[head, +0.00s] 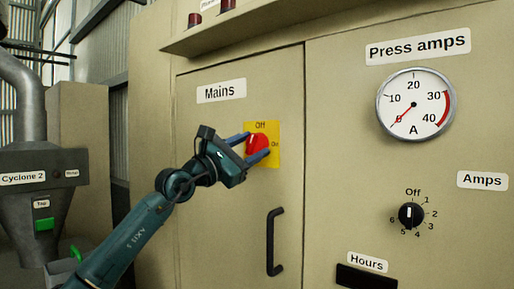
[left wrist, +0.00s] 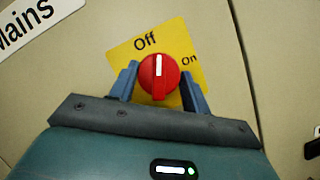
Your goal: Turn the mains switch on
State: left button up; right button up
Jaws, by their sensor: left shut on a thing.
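The mains switch is a red round knob (head: 258,145) on a yellow plate (head: 273,129) marked Off at the top and On at the right. It sits on a beige cabinet door under the Mains label (head: 221,91). My left gripper (head: 249,148) has its blue fingers on either side of the knob and is shut on it. The left wrist view shows the knob (left wrist: 159,76) between the fingers, its white mark upright in the picture, nearer Off than On. My right gripper is in no view.
A black door handle (head: 273,242) stands out below the switch. To the right are the Press amps dial (head: 416,104), its needle near 0, and the Amps selector knob (head: 411,215). A ledge (head: 240,28) juts out above. The grey Cyclone 2 hopper (head: 40,161) stands at the left.

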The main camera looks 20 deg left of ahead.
pick_arm(q)
jog(key=m+g, duration=0.1)
jog(key=m, duration=0.2)
jog(key=m+g+h, duration=0.1)
jog(key=m, duration=0.2)
jog(key=shift+a+r+h, duration=0.1)
jog(key=shift+a+h, duration=0.05)
jog(key=shift+h, duration=0.15)
jog(key=m+g, duration=0.1)
jog(key=m, duration=0.3)
jog(key=shift+r+g, duration=0.15)
jog(key=shift+g, duration=0.25)
jog(key=m+g+p, duration=0.1)
jog(key=m, duration=0.1)
jog(key=shift+m, duration=0.4)
jog(key=shift+a+m+g+p, duration=0.1)
jog(key=shift+m+g+p, duration=0.2)
jog(key=shift+m+p, duration=0.4)
jog(key=shift+w+m, duration=0.1)
jog(key=shift+m, duration=0.3)
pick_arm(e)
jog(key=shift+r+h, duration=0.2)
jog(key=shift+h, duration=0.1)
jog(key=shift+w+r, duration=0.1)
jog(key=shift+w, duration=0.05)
